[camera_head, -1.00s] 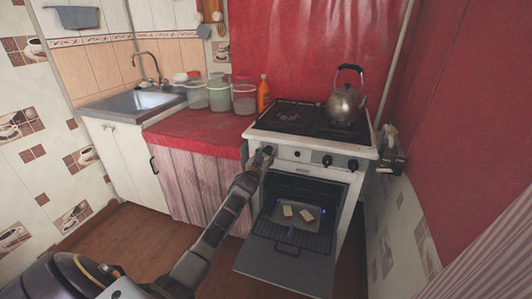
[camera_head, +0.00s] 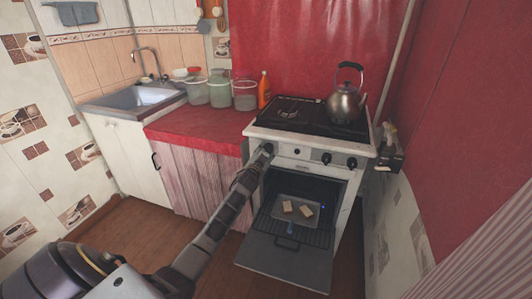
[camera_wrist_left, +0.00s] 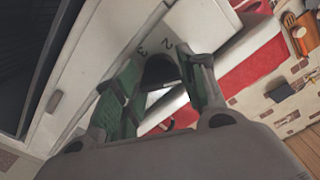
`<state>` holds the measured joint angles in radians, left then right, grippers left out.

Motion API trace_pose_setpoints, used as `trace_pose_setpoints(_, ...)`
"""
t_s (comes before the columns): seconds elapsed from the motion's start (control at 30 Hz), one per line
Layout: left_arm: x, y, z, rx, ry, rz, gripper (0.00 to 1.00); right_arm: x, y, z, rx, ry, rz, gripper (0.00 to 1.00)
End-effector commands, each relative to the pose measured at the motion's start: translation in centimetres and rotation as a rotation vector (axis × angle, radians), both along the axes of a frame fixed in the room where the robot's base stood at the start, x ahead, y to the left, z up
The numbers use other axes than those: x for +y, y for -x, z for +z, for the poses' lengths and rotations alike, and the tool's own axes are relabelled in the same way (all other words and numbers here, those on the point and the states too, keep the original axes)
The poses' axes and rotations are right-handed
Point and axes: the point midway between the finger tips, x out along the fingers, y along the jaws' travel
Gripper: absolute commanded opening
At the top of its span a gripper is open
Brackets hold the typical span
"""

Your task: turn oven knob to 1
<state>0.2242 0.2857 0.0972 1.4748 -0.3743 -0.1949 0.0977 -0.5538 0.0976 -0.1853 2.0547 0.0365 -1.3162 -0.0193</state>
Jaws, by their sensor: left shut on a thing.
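The white oven (camera_head: 252,134) stands with its door (camera_head: 285,262) open downward. My left gripper (camera_head: 265,150) is at the left end of its front panel. In the left wrist view the gripper (camera_wrist_left: 160,85) is shut on a dark oven knob (camera_wrist_left: 160,69), with one green-padded finger on each side. The numbers 2 and 3 show on the white panel beside the knob; no 1 can be made out. My right gripper is not in view.
A metal kettle (camera_head: 346,103) stands on the black stove top. Inside the oven, a tray (camera_head: 285,204) holds pale pieces. Jars (camera_head: 219,90) and an orange bottle (camera_head: 264,91) stand on the red counter (camera_head: 195,128) at left. The lowered door juts out over the floor.

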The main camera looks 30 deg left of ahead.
Motion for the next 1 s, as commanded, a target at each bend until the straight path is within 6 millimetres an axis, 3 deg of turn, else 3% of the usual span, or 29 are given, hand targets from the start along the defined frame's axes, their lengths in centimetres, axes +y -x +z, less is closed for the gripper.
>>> trace_pose_setpoints(0.1,0.0,0.0,0.1,-0.001,0.001,-0.001,0.17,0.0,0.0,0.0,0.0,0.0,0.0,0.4)
trace_pose_setpoints(0.13,0.0,0.0,0.1,-0.001,0.001,-0.001,0.43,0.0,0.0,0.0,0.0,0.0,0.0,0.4)
trace_pose_setpoints(0.3,0.0,0.0,0.0,-0.001,0.002,-0.001,0.62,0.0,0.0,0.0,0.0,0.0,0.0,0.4)
trace_pose_setpoints(0.73,-0.1,0.2,0.0,0.0,0.002,-0.001,0.62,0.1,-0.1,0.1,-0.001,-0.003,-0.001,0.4)
trace_pose_setpoints(1.0,-0.4,1.3,-0.1,0.0,0.002,-0.001,0.62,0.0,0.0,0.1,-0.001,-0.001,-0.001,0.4)
